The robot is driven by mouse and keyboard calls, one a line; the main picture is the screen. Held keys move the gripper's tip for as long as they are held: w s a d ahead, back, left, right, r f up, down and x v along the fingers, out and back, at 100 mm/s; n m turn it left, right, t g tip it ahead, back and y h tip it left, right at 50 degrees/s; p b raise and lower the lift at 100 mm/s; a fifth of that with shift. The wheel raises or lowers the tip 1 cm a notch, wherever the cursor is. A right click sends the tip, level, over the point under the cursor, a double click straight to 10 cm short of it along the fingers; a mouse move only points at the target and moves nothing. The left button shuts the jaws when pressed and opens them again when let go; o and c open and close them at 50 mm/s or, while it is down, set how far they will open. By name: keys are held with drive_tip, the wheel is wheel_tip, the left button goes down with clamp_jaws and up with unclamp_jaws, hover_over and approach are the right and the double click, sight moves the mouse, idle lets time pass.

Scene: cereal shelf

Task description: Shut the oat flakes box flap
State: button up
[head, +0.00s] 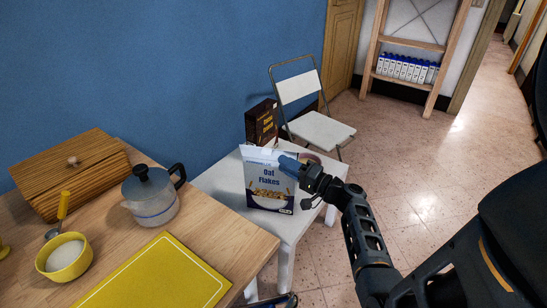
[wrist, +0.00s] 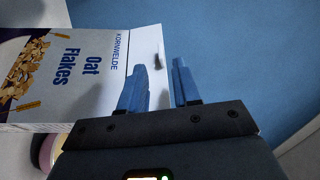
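The oat flakes box (head: 269,188) stands upright on a small white table, its printed front facing me. Its white top flap (head: 259,155) stands up above the front panel in the head view. In the wrist view the box (wrist: 85,75) appears turned sideways at the left, with the pale flap (wrist: 149,45) along its right edge. My gripper (head: 287,161) is at the box's upper right corner. Its two blue fingers (wrist: 159,68) are apart with a gap between them. The left finger overlaps the box in the wrist view; I cannot tell whether it touches.
A dark brown box (head: 262,122) stands behind the oat box. A round pinkish item (head: 311,158) is partly hidden behind my gripper. The white table (head: 222,180) adjoins a wooden table with a kettle (head: 152,196). A folding chair (head: 318,128) stands behind.

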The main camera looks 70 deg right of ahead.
sight(267, 157)
drive_tip(key=x, duration=0.6)
clamp_jaws()
idle(0.4)
